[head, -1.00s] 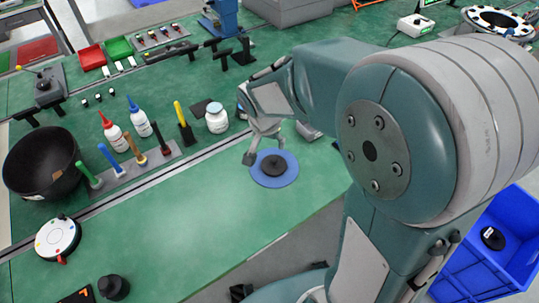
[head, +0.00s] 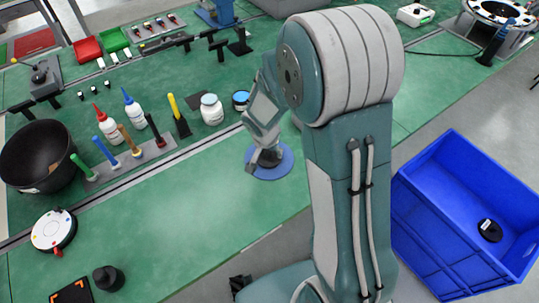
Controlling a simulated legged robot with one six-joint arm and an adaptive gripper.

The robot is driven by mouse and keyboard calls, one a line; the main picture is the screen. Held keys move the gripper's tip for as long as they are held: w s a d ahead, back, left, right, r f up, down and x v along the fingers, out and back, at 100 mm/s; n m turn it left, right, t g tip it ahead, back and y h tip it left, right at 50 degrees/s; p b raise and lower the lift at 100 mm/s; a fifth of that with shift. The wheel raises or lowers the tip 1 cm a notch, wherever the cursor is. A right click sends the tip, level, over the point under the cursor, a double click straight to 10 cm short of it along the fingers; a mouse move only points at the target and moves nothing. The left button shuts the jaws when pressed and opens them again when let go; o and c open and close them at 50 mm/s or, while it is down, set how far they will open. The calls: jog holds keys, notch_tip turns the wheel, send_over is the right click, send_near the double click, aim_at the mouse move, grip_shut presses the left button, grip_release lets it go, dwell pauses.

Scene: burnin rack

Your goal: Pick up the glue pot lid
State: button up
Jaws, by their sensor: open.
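A dark round piece with a raised knob (head: 271,160), which looks like the glue pot lid, sits on a round blue mat (head: 270,174) on the green bench. My gripper (head: 262,160) is open, pointing down right over it. One finger shows on the near left side of the piece. The gripper hides part of the piece, and I cannot tell whether the fingers touch it.
A white jar (head: 211,109) and a blue-topped can (head: 241,100) stand behind the gripper. Glue bottles (head: 137,115) and a tool rack (head: 132,163) stand to the left. A blue crate (head: 455,215) is at the right.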

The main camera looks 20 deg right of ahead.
jog(key=shift+f, duration=0.25)
jog(key=shift+a, duration=0.15)
grip_shut()
jog(key=shift+r, duration=0.1)
